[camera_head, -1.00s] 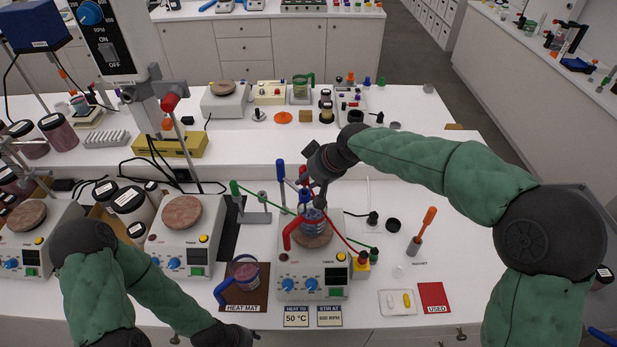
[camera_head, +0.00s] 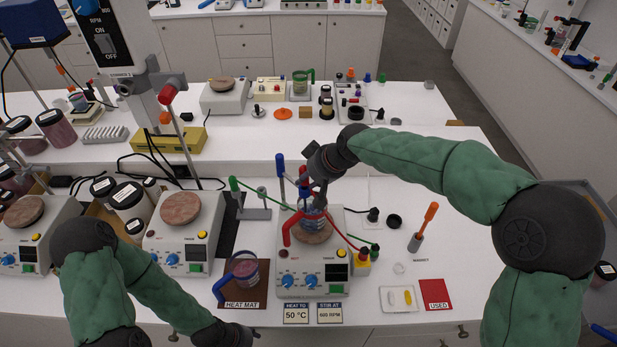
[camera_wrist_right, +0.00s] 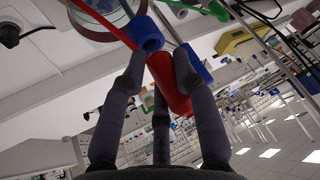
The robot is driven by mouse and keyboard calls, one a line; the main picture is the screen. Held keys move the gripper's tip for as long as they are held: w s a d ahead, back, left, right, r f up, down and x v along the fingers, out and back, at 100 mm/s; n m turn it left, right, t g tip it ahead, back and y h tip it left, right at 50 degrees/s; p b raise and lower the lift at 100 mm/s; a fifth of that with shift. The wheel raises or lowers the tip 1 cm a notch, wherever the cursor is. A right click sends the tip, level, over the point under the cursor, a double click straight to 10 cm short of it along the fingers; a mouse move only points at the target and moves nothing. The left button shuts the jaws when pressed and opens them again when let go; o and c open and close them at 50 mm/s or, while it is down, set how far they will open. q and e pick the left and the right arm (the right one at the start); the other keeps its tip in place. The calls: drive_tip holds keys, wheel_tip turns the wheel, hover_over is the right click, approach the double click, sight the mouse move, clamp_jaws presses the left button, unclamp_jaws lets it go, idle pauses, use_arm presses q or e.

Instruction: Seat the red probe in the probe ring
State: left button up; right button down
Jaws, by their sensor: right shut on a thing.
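My right gripper (camera_head: 316,196) is above the glass beaker (camera_head: 312,220) on the middle hotplate (camera_head: 313,268). In the right wrist view its fingers (camera_wrist_right: 163,75) are shut on the red probe (camera_wrist_right: 169,88), a red cylinder. A red cable (camera_head: 340,233) runs from near the gripper to the yellow plug at the hotplate's right. Green rods (camera_head: 250,193) reach from the stand to the beaker area. Blue pieces (camera_wrist_right: 146,36) show near the fingertips. The probe ring and probe tip cannot be made out clearly. My left gripper (camera_head: 232,335) is low at the front edge, its fingers unclear.
A mug with a blue handle (camera_head: 243,268) stands on the brown heat mat (camera_head: 246,298). A stand with a blue-topped pole (camera_head: 280,166) rises beside the hotplate.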

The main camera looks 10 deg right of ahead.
drive_tip(key=shift+f+b, duration=0.4)
drive_tip(key=shift+f, duration=0.2)
drive_tip(key=c, duration=0.9)
unclamp_jaws()
drive_tip(key=v, duration=1.2)
drive_tip(key=shift+d, duration=0.1)
